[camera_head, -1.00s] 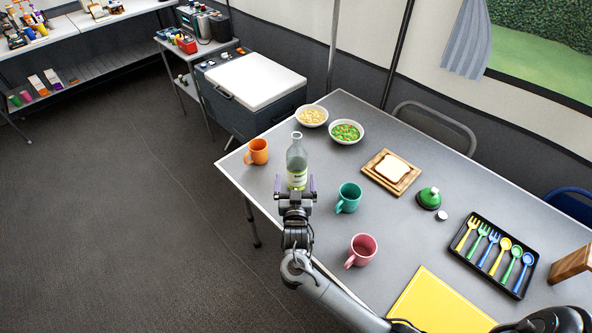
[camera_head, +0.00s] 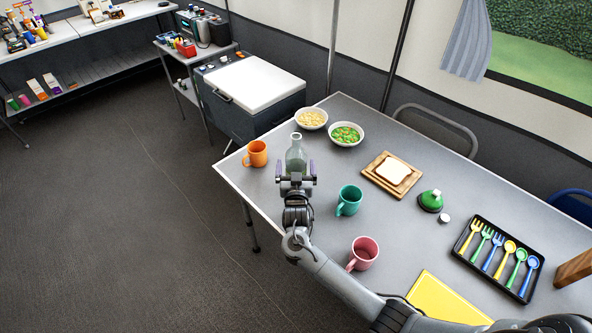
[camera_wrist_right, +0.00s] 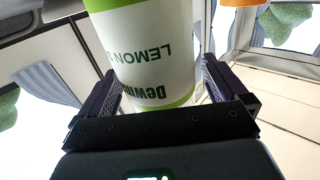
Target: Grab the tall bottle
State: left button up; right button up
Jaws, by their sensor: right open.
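In the right wrist view, the bottle's white and green label (camera_wrist_right: 152,55) fills the space between the open fingers of the gripper (camera_wrist_right: 160,88). A gap shows beside the bottle on at least one side. The lower part of the bottle is hidden behind the gripper in the head view. My left gripper is not in view.
An orange mug (camera_head: 256,154) stands left of the bottle, a teal mug (camera_head: 349,201) to the right, and a pink mug (camera_head: 364,254) close to my forearm. Two bowls (camera_head: 312,118) (camera_head: 346,134) stand behind. A toast board (camera_head: 391,175) lies farther right.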

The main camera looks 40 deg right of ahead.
aim_at(296, 164)
jog(key=c, duration=1.2)
jog(key=shift+r, duration=0.15)
jog(key=shift+r, duration=0.15)
jog(key=shift+r+p, duration=0.85)
jog(key=shift+r, duration=1)
jog(key=s+d+r+p, duration=0.3)
jog(key=s+d+r, duration=0.3)
jog(key=d, duration=0.3)
jog(key=shift+s+r, duration=0.35)
jog(key=shift+s, duration=0.35)
